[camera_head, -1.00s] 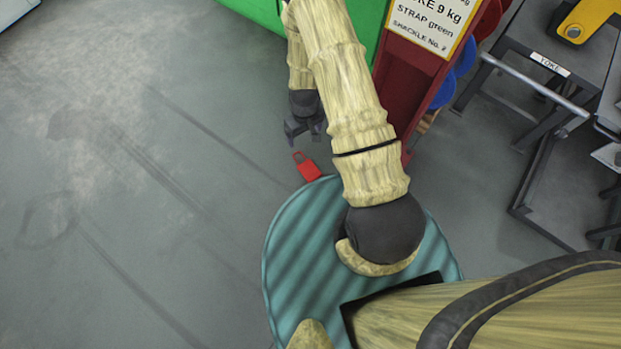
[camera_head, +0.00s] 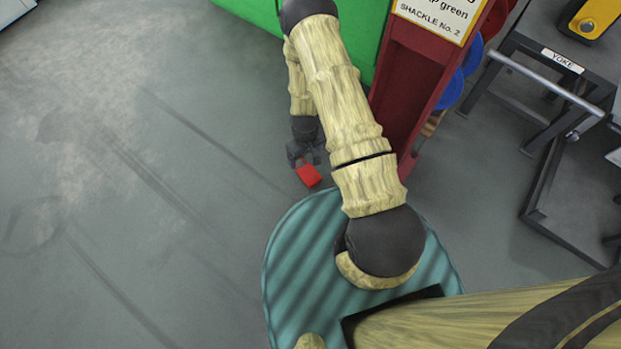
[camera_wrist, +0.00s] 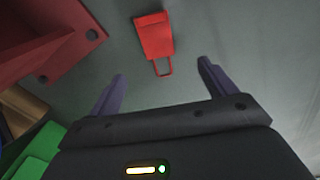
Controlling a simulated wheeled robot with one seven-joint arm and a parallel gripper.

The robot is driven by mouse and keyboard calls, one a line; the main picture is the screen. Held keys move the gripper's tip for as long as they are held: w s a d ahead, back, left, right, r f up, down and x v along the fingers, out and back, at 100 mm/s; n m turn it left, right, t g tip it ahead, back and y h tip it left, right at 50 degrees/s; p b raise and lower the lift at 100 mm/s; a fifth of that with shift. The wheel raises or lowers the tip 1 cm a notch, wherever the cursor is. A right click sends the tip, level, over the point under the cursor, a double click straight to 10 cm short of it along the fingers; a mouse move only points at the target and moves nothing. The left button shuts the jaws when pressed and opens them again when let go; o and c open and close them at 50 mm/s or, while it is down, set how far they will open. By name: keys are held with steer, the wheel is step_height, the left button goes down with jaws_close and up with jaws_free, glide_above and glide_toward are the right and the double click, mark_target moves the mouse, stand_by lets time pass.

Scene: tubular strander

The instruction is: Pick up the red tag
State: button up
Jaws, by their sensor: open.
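The red tag (camera_head: 309,176) lies flat on the grey floor, just beyond the edge of my teal base. In the wrist view the red tag (camera_wrist: 155,36) shows its solid body away from me and its open loop toward my gripper. My gripper (camera_head: 305,160) is right by the tag in the head view, partly overlapping its upper edge. I cannot tell the height of the fingers above the floor.
A dark red stand (camera_head: 406,95) with a sign is right of my arm, and its foot shows at upper left in the wrist view (camera_wrist: 60,40). A green panel (camera_head: 250,14) is behind. A yoke table (camera_head: 575,75) stands at right. The floor at left is clear.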

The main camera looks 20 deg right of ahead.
steer(key=b, duration=0.4)
glide_above(307, 172)
steer(key=f, duration=0.7)
steer(key=shift+s+a, duration=0.2)
steer(key=shift+s, duration=0.05)
steer(key=f+b, duration=0.4)
steer(key=f, duration=0.1)
steer(key=shift+w+d+f+b, duration=0.1)
steer(key=shift+w+d+b, duration=0.15)
steer(key=shift+b, duration=0.1)
steer(key=shift+f, duration=0.1)
steer(key=c, duration=1.1)
steer(key=shift+c, duration=0.2)
step_height(307, 172, up, 10)
steer(key=p, duration=0.7)
